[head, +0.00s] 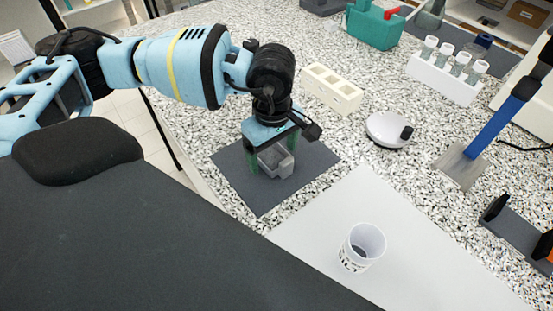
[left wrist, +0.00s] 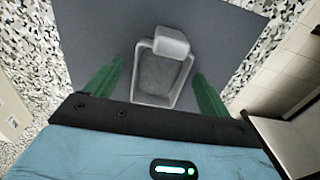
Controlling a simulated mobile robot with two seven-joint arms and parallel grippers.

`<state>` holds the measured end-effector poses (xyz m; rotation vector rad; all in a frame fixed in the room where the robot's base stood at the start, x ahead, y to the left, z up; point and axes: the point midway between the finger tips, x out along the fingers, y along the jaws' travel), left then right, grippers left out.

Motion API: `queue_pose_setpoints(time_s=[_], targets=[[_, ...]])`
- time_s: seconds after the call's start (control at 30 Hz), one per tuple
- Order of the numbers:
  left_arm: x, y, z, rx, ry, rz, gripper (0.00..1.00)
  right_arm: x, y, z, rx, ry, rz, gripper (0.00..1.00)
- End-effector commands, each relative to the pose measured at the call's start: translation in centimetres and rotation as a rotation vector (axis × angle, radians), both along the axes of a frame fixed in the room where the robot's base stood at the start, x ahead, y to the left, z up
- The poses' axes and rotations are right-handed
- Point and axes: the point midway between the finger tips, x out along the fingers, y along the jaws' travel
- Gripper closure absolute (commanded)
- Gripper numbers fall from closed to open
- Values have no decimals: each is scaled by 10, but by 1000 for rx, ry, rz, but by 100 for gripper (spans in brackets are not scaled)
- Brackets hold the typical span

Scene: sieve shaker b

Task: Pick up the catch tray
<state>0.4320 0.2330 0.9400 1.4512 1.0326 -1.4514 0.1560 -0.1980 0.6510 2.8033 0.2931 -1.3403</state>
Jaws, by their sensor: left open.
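The catch tray (head: 283,168) is a small grey open box with a raised block at one end. It sits on a dark grey mat (head: 235,172) on the speckled counter. My left gripper (head: 272,170) is above the mat, pointing down, with its green fingers on either side of the tray. In the left wrist view the tray (left wrist: 161,75) lies between the two green fingertips (left wrist: 158,82), with a gap on each side. The gripper's body hides part of the tray in the head view. My right gripper is not in view.
A white cup (head: 362,247) stands on a pale sheet (head: 415,250) to the right. Behind are a cream block with holes (head: 331,90), a round white device (head: 388,129), and a rack of vials (head: 444,78). A blue-handled scraper (head: 490,130) stands at the right.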

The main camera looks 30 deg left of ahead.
Motion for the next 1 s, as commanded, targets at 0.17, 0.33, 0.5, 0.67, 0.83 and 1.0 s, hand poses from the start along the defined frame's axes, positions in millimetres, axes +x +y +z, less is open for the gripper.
queue_pose_setpoints(time_s=[0.17, 0.33, 0.5, 0.67, 0.83, 1.0], targets=[[0, 0, 0, 0, 0, 0, 34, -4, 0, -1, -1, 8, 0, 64], [0, 0, 1, 0, -1, 0, 56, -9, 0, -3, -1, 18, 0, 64], [0, 0, 1, 0, -1, 0, 66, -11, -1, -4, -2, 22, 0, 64], [0, 0, 1, 0, -1, 0, 66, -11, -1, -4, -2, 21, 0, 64], [1, 0, 9, -2, -3, 0, 66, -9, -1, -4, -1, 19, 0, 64], [1, -1, 30, -2, -3, -1, 66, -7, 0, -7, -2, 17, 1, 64]])
